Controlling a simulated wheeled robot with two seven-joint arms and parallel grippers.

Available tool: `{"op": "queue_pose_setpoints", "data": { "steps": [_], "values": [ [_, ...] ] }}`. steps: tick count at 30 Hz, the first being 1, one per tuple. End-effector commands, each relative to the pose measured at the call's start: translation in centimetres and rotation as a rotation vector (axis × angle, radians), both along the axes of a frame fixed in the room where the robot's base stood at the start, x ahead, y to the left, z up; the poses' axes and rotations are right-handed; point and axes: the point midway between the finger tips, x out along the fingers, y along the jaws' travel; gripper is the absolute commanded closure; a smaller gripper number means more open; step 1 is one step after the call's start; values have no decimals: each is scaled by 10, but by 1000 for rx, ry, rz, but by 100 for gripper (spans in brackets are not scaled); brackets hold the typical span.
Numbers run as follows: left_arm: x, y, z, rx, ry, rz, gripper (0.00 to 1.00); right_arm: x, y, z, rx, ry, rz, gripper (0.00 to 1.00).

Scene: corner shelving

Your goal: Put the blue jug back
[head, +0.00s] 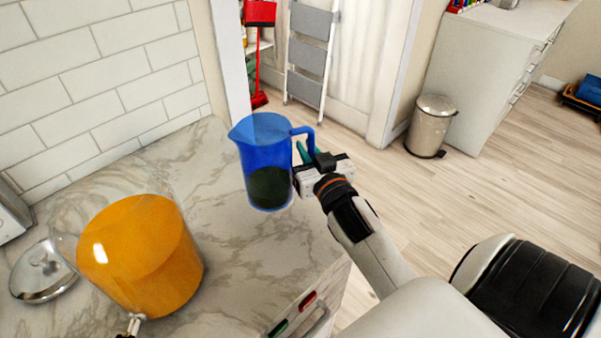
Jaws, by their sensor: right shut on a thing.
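The blue see-through jug (262,150) is upright, with something dark in its lower part. It appears over the marble counter (225,245) near its right edge. I cannot tell whether its base touches the counter. Its handle is on the right side. My right gripper (308,165) comes in from the lower right and is shut on the jug's handle; the fingers partly hide the grip.
An orange pot (145,255) and a metal lid (42,272) are on the counter at the left. A tiled wall (100,70) bounds its back. Beyond are a red dustpan (260,14), a stepladder (308,55), a bin (431,125) and open wooden floor.

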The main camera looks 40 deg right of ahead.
Motion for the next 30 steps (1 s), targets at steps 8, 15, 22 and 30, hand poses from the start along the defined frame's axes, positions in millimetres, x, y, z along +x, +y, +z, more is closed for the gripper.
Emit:
{"op": "queue_pose_setpoints", "data": {
  "steps": [8,15,22,30],
  "values": [
    [-3,2,-4,2,5,1,49,0,0,-30,3,-2,0,100],
    [-2,1,-5,2,4,1,49,0,0,-47,0,-6,1,100],
    [-2,1,-5,2,3,1,49,0,0,-48,0,-6,2,100],
    [0,-2,-6,-2,0,3,49,0,0,-51,-1,-2,1,65]
  ]
}}
